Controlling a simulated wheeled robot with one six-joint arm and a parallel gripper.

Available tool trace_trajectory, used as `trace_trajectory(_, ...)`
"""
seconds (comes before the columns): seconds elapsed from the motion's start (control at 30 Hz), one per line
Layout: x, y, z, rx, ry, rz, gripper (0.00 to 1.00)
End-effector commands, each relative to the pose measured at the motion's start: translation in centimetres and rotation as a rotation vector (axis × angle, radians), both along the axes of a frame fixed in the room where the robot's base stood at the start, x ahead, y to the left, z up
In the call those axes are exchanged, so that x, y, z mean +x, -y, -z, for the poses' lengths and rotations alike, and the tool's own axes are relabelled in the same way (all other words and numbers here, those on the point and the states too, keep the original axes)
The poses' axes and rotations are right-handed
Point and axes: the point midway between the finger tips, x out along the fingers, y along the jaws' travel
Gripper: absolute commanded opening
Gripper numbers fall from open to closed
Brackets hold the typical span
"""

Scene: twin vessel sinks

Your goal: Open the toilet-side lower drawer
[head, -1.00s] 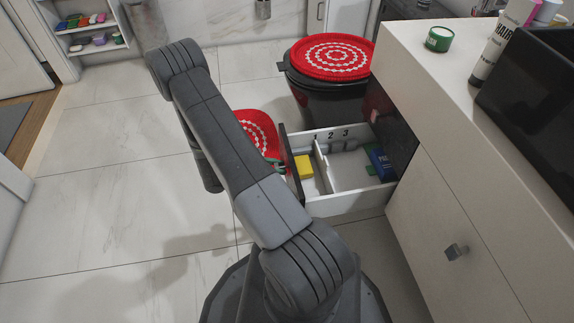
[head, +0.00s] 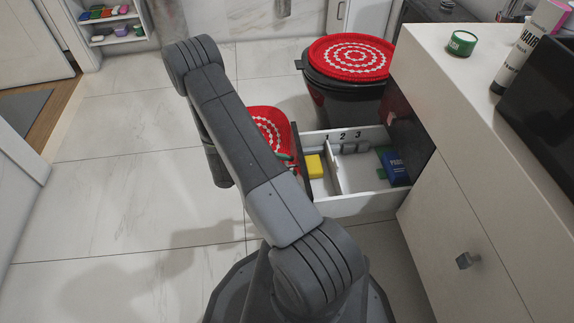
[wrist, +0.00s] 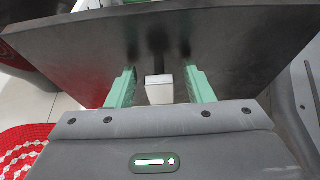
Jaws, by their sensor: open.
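The lower drawer (head: 355,205) beside the toilet stands pulled out, its white inside showing. It holds a yellow block (head: 314,166), a blue box (head: 396,168) and grey dividers marked 1, 2, 3. Its dark front (wrist: 215,45) fills much of the wrist view, with a small square metal knob (wrist: 159,90) on it. My gripper (wrist: 160,84) is open, with one green finger on each side of the knob and a visible gap at both sides. In the head view my arm hides most of the gripper.
A dark toilet or bin with a red-and-white round cover (head: 352,58) stands just behind the drawer. A red-and-white mat (wrist: 22,150) lies near the gripper. The white cabinet (head: 450,215) with another knob (head: 467,260) is at right. The tiled floor at left is clear.

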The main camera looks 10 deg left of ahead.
Motion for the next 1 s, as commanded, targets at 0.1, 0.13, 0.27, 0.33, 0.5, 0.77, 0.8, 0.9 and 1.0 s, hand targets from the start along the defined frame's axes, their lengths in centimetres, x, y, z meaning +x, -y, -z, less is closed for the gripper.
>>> trace_trajectory(0.1,-0.1,-0.5,-0.3,0.002,0.001,-0.001,0.47)
trace_trajectory(0.13,-0.2,-0.8,-0.4,0.002,0.001,-0.001,0.47)
trace_trajectory(0.27,-0.9,-2.8,-1.4,0.003,0.001,-0.006,0.47)
trace_trajectory(0.33,-1.4,-4.2,-2.1,0.002,0.003,-0.006,0.47)
trace_trajectory(0.5,-2.7,-7.6,-3.6,0.003,0.001,-0.005,0.47)
trace_trajectory(0.77,-4.0,-11.2,-5.0,0.001,0.002,-0.001,0.47)
trace_trajectory(0.8,-4.2,-11.5,-5.1,0.0,0.0,-0.001,0.47)
trace_trajectory(0.9,-4.3,-11.9,-5.2,0.001,0.0,-0.001,0.47)
trace_trajectory(1.0,-4.4,-12.0,-5.3,0.0,-0.001,0.0,0.47)
